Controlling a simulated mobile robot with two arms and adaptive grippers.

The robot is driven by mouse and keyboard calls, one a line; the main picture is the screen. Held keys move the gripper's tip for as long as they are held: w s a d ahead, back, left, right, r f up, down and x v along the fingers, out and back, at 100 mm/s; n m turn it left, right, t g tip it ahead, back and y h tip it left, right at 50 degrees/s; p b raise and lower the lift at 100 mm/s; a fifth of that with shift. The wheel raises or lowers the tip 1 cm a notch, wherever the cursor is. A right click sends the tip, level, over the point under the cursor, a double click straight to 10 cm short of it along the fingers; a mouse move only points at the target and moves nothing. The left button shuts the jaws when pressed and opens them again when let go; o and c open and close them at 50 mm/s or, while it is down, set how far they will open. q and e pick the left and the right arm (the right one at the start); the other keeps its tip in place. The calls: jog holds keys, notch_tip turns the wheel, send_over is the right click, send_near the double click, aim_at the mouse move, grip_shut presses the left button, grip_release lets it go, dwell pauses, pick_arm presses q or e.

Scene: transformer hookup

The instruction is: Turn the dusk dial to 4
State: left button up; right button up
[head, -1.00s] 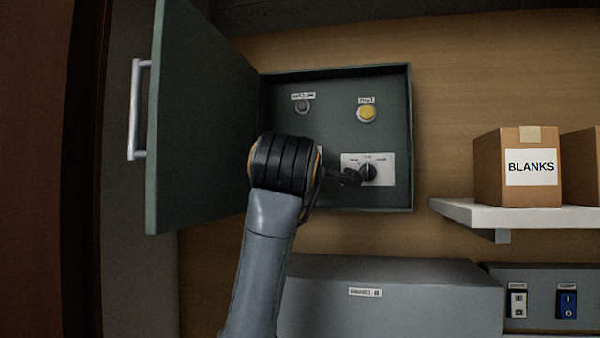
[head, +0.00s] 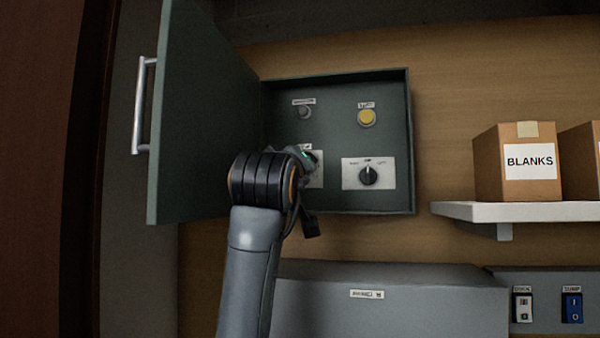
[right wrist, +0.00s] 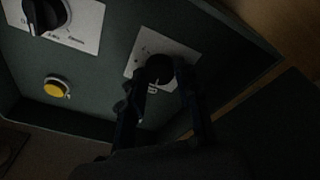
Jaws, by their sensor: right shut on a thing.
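My right gripper (right wrist: 160,88) is shut on a dark round dial (right wrist: 158,66) on a white plate inside the open green cabinet (head: 337,140). I take this to be the dusk dial; its label is too small to read. In the head view my right arm hides the dial and fingertips, and only part of the dial's white plate (head: 317,180) shows. In the right wrist view the fingers reach along both sides of the dial. Its pointer and numbers cannot be read. My left gripper is not in view.
A black selector knob (head: 368,175) sits right of the dial, below a yellow button (head: 367,117). A small grey round part (head: 304,112) is at upper left. The cabinet door (head: 200,120) stands open left. A shelf (head: 520,213) with boxes is at right.

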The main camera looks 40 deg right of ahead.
jog(key=shift+w+f+m, duration=0.15)
jog(key=shift+f+m, duration=0.1)
jog(key=shift+m, duration=0.45)
jog(key=shift+m+g+h, duration=0.3)
jog(key=o, duration=0.9)
jog(key=shift+o, duration=1.2)
jog(key=shift+r, duration=0.1)
jog(key=shift+s+a, duration=0.1)
jog(key=shift+s, duration=0.1)
jog(key=v, duration=1.1)
jog(key=shift+s+a, duration=0.25)
jog(key=shift+s, duration=0.05)
